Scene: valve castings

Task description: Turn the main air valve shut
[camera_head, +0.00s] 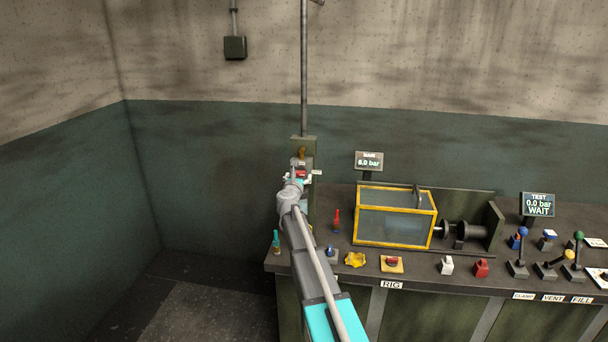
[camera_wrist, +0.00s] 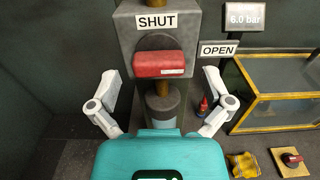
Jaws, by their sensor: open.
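The main air valve has a red lever handle (camera_wrist: 160,64) on a grey box (camera_wrist: 188,17) fixed to a pipe. The handle lies level, its right end towards the "OPEN" label (camera_wrist: 219,49); the "SHUT" label (camera_wrist: 157,22) is above it. My gripper (camera_wrist: 160,80) is open, one finger to the left of the handle and one to the right, with clear gaps and no contact seen. In the head view my gripper (camera_head: 299,178) is at the valve and partly hides it. The main display (camera_head: 369,161) reads 6.0 bar.
A test display (camera_head: 538,205) reads 0.0 bar, WAIT. Floor at left is clear.

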